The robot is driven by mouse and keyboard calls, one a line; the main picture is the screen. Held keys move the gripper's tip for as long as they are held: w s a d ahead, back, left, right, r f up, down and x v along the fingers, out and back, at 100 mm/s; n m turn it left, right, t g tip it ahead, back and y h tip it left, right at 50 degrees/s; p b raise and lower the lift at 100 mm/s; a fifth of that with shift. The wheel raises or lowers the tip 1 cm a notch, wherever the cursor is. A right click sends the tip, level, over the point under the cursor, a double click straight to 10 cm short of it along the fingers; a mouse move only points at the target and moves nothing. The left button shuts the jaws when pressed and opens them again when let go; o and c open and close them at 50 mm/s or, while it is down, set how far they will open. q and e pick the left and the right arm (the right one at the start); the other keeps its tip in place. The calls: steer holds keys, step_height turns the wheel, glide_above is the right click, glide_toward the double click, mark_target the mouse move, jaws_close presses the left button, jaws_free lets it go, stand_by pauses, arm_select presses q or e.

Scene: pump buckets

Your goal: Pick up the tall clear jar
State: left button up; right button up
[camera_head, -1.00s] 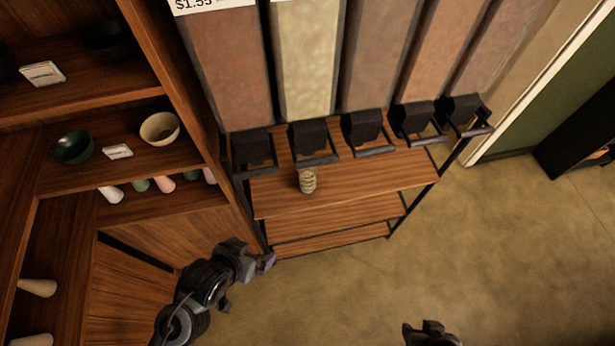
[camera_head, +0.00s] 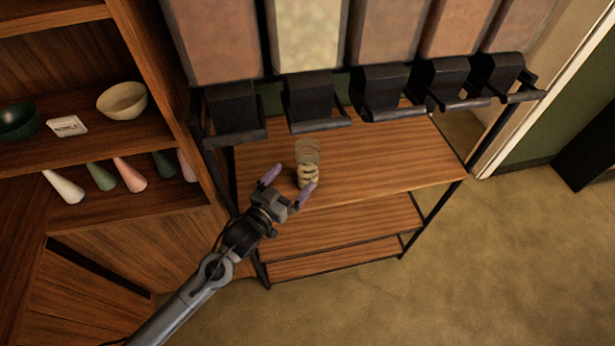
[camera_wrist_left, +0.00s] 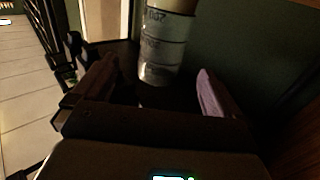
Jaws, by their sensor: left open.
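The tall clear jar (camera_head: 308,163) stands upright on the top wooden shelf, under the dispensers. Its lower part looks filled or banded with something pale, and its upper part is clear. It also shows ahead in the left wrist view (camera_wrist_left: 161,45), between the fingers and with lettering on its side. My left gripper (camera_head: 290,184) is open, with its two fingers spread, just in front of the jar at the shelf's front edge. The right finger overlaps the jar's base in the head view; I cannot tell whether it touches. My right gripper is not in view.
Several black dispenser spouts (camera_head: 314,100) hang over the top shelf (camera_head: 390,160). A wooden cabinet at left holds a cream bowl (camera_head: 122,101), a dark green bowl (camera_head: 19,120) and several cone-shaped items. The shelf right of the jar is clear.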

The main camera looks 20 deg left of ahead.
arm_select(q)
glide_toward(313, 149)
steer(key=x, duration=0.2)
steer(key=shift+w+d+f, duration=0.2)
steer(key=shift+w+d, duration=0.05)
steer(key=shift+d, duration=0.05)
steer(key=shift+x, duration=3.15)
steer(key=shift+a, duration=0.2)
steer(key=shift+c, duration=0.3)
steer(key=c, duration=1.6)
steer(key=shift+r, duration=0.1)
steer(key=shift+c, duration=0.6)
steer(key=shift+r, duration=0.1)
